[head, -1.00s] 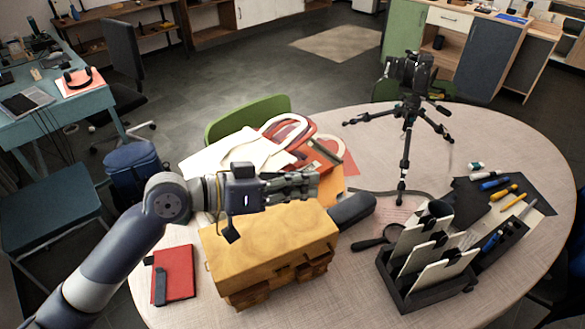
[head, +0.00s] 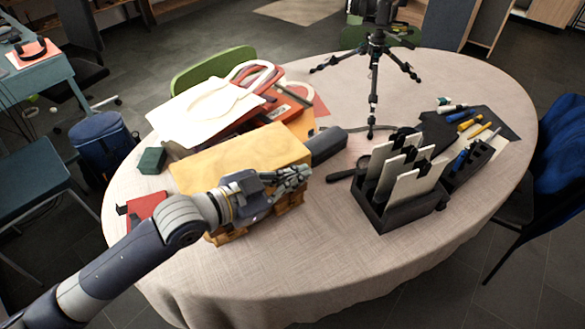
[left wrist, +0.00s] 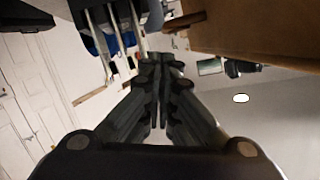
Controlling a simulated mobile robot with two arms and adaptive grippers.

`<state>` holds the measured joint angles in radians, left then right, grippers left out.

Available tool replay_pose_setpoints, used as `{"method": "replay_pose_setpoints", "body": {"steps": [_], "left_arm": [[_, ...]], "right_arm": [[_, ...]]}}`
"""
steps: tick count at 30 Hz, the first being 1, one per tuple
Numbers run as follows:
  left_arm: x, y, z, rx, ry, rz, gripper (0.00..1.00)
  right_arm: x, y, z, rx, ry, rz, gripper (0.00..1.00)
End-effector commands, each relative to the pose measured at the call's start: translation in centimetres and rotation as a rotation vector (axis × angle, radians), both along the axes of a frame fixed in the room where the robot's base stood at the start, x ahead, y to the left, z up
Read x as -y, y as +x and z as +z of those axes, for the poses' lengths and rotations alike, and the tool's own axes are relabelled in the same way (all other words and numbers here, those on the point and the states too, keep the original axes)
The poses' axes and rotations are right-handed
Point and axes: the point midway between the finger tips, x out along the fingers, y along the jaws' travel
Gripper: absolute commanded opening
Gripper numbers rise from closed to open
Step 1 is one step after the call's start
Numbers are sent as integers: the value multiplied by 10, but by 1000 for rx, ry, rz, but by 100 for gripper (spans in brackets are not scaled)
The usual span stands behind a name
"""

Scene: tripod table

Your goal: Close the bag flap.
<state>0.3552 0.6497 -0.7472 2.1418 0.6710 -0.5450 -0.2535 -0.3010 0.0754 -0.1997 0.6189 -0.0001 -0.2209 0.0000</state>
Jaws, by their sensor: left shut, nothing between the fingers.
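The tan-yellow bag (head: 240,152) stands on the oval table, its broad top panel facing up. My left forearm and gripper cover much of its front, so I cannot tell how far the flap hangs down. My left gripper (head: 306,172) is shut and empty at the bag's front right edge; contact is unclear. In the left wrist view the shut fingers (left wrist: 160,68) point away from the camera, and a brown side of the bag (left wrist: 265,28) fills the upper right. My right gripper is out of view.
A black organizer (head: 395,205) with upright white cards stands to the right of the bag. A tripod (head: 374,90) stands behind. Papers and folders (head: 215,105) lie behind the bag, and a red notebook (head: 146,206) lies at left. The table's front is clear.

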Motion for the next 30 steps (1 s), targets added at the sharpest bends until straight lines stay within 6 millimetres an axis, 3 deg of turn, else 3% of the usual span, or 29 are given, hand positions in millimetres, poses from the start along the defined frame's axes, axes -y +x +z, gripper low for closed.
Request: {"method": "replay_pose_setpoints", "body": {"steps": [10,30], "left_arm": [[0,-1,-22,-4,0,0,0],[1,-1,-18,-5,0,1,0]], "right_arm": [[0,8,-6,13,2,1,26],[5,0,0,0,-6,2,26]]}}
